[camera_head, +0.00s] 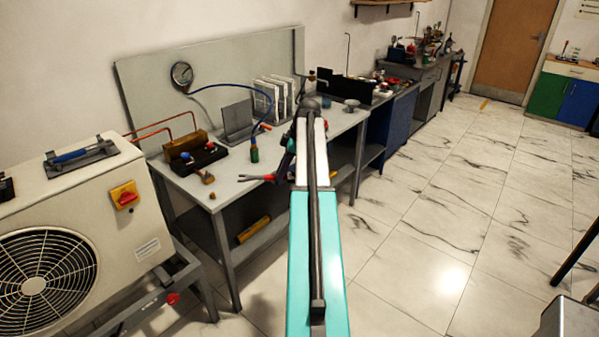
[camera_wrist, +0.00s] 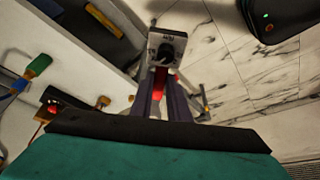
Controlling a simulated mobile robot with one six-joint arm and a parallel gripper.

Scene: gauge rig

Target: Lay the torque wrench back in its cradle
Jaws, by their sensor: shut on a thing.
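A blue-handled tool (camera_head: 72,154), which looks like the torque wrench, lies along a grey cradle (camera_head: 97,153) on top of the white fan unit at the left. My gripper (camera_head: 250,178) is at the front edge of the grey bench, far to the right of the cradle. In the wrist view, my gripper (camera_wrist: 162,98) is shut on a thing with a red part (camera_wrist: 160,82). A grey block with a black round part (camera_wrist: 166,47) shows just beyond the fingertips. I cannot tell exactly what the held thing is.
The white fan unit (camera_head: 85,215) carries a yellow isolator with a red knob (camera_head: 125,196).

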